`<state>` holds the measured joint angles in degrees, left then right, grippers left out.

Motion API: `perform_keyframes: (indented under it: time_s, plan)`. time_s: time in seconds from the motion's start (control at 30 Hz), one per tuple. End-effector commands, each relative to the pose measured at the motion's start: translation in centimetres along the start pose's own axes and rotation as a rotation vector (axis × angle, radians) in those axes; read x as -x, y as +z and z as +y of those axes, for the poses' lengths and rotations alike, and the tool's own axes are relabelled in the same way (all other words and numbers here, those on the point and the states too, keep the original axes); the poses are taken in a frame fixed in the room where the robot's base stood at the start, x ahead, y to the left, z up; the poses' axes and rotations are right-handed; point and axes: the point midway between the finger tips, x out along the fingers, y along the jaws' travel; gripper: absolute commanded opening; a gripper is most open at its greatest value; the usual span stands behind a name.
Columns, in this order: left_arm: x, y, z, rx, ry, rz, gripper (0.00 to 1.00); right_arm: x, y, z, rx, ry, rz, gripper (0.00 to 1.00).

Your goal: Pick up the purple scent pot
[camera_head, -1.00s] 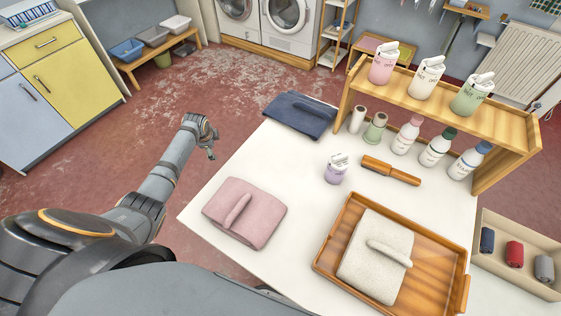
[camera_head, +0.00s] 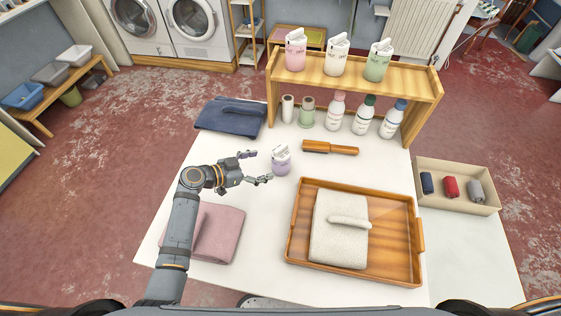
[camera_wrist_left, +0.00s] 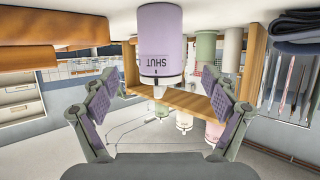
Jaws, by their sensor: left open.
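The purple scent pot (camera_head: 281,161) stands upright on the white table (camera_head: 260,222), with a white top and dark lettering. My left gripper (camera_head: 257,167) is open and empty just left of the pot, its fingers pointing toward it. In the left wrist view the picture is upside down, and the purple pot (camera_wrist_left: 161,42) shows between the two spread fingers with the word SHUT on it. The fingers do not appear to touch it. My right gripper is not in view.
A wooden brush (camera_head: 330,148) lies right of the pot. Behind are bottles (camera_head: 336,112) under a wooden shelf (camera_head: 355,75). A tray (camera_head: 395,235) with a folded cream towel is in front. A pink towel (camera_head: 220,235) lies near my arm, a navy one (camera_head: 230,117) behind.

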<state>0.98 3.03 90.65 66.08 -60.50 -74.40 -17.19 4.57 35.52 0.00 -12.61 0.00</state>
Motion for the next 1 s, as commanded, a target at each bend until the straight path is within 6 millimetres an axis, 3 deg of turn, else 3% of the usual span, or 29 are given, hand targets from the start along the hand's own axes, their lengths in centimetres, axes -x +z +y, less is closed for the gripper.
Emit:
perform_keyframes:
  time_s: [0.1, 0.37, 0.67, 0.93, 1.0]
  plan:
    - [-2.3, -0.1, 0.0, 0.002, 0.001, 0.001, 0.87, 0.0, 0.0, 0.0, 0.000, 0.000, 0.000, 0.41]
    - [-3.7, 0.1, -0.1, 0.000, -0.002, -0.002, 0.87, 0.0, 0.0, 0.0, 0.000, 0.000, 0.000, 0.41]
    - [-8.1, 0.0, 0.0, 0.001, 0.000, -0.001, 0.87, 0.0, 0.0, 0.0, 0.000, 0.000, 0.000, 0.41]
    - [-8.5, 0.1, -0.1, -0.001, -0.001, -0.003, 0.87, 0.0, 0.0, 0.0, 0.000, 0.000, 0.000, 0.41]
    - [-8.5, 0.1, -0.1, -0.001, -0.001, -0.003, 0.77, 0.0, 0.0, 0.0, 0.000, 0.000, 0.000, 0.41]
